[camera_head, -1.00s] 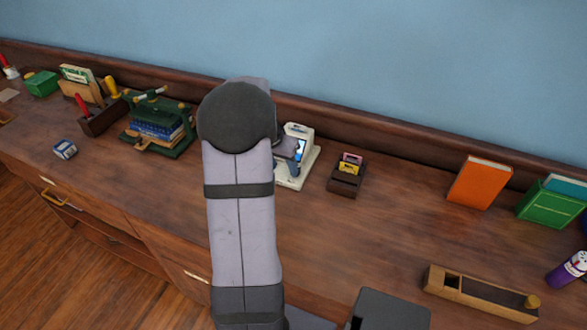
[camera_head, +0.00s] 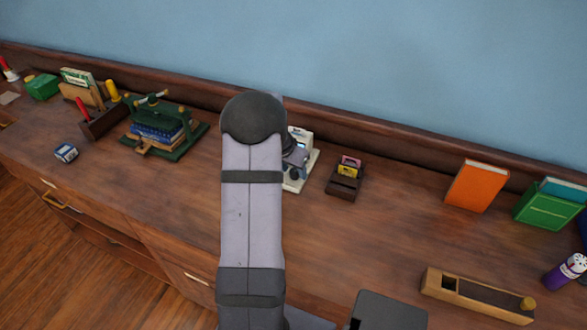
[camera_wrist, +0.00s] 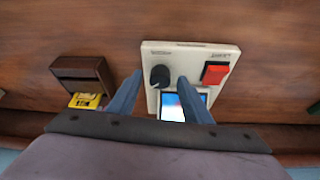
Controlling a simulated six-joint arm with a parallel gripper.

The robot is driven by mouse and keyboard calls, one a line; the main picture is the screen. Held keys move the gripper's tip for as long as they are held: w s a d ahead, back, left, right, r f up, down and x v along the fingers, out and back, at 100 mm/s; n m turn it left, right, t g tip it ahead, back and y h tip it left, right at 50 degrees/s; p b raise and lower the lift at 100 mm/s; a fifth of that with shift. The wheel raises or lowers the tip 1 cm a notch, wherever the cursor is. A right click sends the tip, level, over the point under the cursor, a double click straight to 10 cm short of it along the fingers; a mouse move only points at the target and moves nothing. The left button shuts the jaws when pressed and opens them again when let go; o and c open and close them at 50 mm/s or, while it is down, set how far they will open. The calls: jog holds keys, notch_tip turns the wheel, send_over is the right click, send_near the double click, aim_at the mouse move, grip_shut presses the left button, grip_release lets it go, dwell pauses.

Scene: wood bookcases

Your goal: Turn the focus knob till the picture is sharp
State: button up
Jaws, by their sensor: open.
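A cream-coloured device (camera_head: 296,184) stands on the wooden worktop, partly hidden behind my arm in the head view. In the wrist view the device (camera_wrist: 194,51) shows a round black knob (camera_wrist: 160,76), a red block-like part (camera_wrist: 215,73) and a small lit screen (camera_wrist: 172,107). The screen is bluish and white, and a finger covers part of it; I cannot tell how sharp its picture is. My gripper (camera_wrist: 160,77) is open, its two blue fingers reaching over the device with the knob between their tips. I see no clear contact with the knob.
A dark holder (camera_head: 344,185) with yellow and pink cards stands right of the device. A green press (camera_head: 174,146) with books is at the left. A wooden box (camera_head: 475,297) and upright books (camera_head: 476,187) are at the right.

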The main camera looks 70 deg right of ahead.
jog(key=shift+d+f, duration=0.1)
jog(key=shift+f, duration=0.2)
jog(key=shift+c, duration=0.3)
jog(key=c, duration=1)
jog(key=shift+f+b, duration=0.1)
jog(key=shift+b, duration=0.4)
jog(key=shift+f+m+b, duration=0.15)
jog(key=shift+m+b, duration=0.35)
jog(key=shift+b, duration=0.5)
jog(key=m+g+b, duration=0.1)
jog(key=m+b, duration=0.1)
jog(key=b, duration=0.1)
jog(key=shift+w+d, duration=0.1)
jog(key=shift+w, duration=0.05)
jog(key=shift+r+m+g+y+b, duration=0.15)
jog(key=shift+m+g+y+b, duration=0.2)
jog(key=shift+m+b, duration=0.45)
jog(key=shift+r+m+g+y+b, duration=0.1)
jog(key=shift+m+g+y+b, duration=0.25)
jog(key=shift+m, duration=0.85)
